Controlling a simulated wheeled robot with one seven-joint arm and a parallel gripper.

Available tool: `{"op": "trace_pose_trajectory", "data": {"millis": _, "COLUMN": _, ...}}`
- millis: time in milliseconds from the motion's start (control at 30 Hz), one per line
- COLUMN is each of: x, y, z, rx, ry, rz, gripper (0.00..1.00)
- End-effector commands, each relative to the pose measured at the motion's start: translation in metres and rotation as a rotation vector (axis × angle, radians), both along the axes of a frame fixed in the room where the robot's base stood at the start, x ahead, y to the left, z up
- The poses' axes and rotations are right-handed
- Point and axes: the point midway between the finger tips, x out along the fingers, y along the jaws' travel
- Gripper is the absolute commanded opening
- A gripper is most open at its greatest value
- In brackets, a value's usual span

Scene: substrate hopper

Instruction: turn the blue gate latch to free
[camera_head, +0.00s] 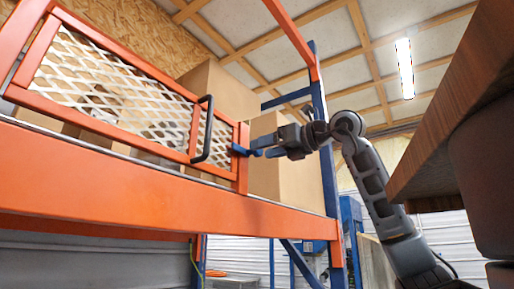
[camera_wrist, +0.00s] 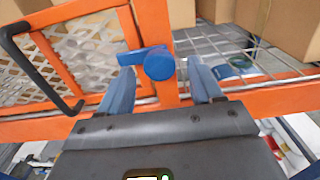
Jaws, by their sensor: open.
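The blue gate latch (camera_wrist: 159,63) is a round knob with a flat bar pointing left, roughly level, across the gap between gate and orange post (camera_wrist: 153,22). It also shows in the head view (camera_head: 239,150), partly hidden by my fingers. The orange mesh gate (camera_head: 110,93) with a black handle (camera_head: 204,130) stands left of the post and looks closed. My gripper (camera_wrist: 160,70) is open, with one blue finger on each side of the knob in the wrist view. In the head view my gripper (camera_head: 267,146) is right at the latch. I cannot tell whether the fingers touch it.
An orange beam (camera_head: 150,185) runs below the gate. Cardboard boxes (camera_head: 222,90) stand behind it. A blue upright (camera_head: 325,150) is close to my arm. A brown wooden surface (camera_head: 450,110) overhangs at the right.

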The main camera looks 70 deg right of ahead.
Motion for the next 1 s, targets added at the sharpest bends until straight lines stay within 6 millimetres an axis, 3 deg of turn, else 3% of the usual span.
{"op": "trace_pose_trajectory", "data": {"millis": 233, "x": 0.027, "y": -0.006, "z": 0.001, "rx": 0.0, "ry": 0.0, "rz": 0.002, "gripper": 0.65}}
{"op": "trace_pose_trajectory", "data": {"millis": 567, "x": 0.032, "y": -0.007, "z": -0.001, "rx": -0.001, "ry": 0.0, "rz": 0.001, "gripper": 0.65}}
{"op": "trace_pose_trajectory", "data": {"millis": 1000, "x": 0.031, "y": -0.007, "z": -0.001, "rx": -0.001, "ry": 0.0, "rz": 0.001, "gripper": 0.24}}
